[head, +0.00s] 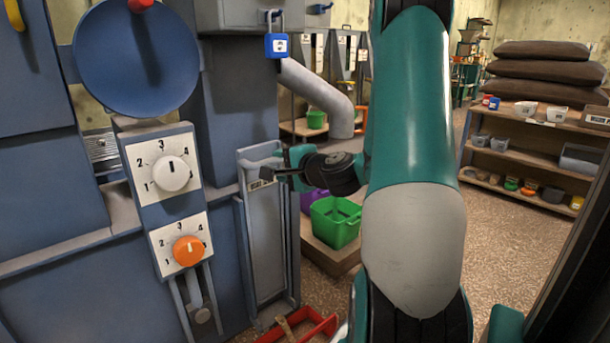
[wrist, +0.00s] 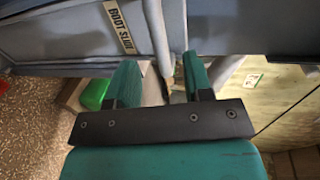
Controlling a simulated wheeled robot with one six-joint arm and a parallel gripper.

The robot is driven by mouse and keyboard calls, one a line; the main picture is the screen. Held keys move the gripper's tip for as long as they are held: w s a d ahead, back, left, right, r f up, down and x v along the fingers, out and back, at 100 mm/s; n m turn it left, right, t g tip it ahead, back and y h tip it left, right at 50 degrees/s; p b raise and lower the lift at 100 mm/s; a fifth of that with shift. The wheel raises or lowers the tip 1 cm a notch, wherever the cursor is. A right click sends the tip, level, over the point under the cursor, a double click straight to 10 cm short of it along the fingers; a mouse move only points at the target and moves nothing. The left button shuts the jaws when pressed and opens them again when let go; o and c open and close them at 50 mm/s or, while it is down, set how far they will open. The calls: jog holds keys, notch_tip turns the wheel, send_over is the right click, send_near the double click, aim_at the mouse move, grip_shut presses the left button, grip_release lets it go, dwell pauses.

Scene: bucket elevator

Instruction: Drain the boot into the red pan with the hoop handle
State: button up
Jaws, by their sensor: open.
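The boot slide (head: 266,240) is a tall grey panel in a frame on the blue-grey machine, with a bar handle near its top. Its label (wrist: 121,27) reads "BOOT SLIDE" in the wrist view. My gripper (head: 270,174) is open beside the upper part of the slide. In the wrist view its two green fingers (wrist: 163,85) are apart with grey metal edges just beyond them; I cannot tell if they touch. A red pan (head: 327,326) sits on the floor below the slide, cut off by the frame edge. A brownish strip crosses it; I cannot tell if that is its handle.
Two dials, white (head: 172,174) and orange (head: 188,251), and a lever sit left of the slide. A blue padlock (head: 276,46) hangs above, near a grey spout (head: 316,97). A green bin (head: 336,222) and a purple bin stand behind my gripper. Open floor lies right, before shelves.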

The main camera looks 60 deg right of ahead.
jog(key=b+v, duration=0.8)
jog(key=b, duration=0.1)
jog(key=shift+b, duration=0.35)
jog(key=shift+s+a, duration=0.1)
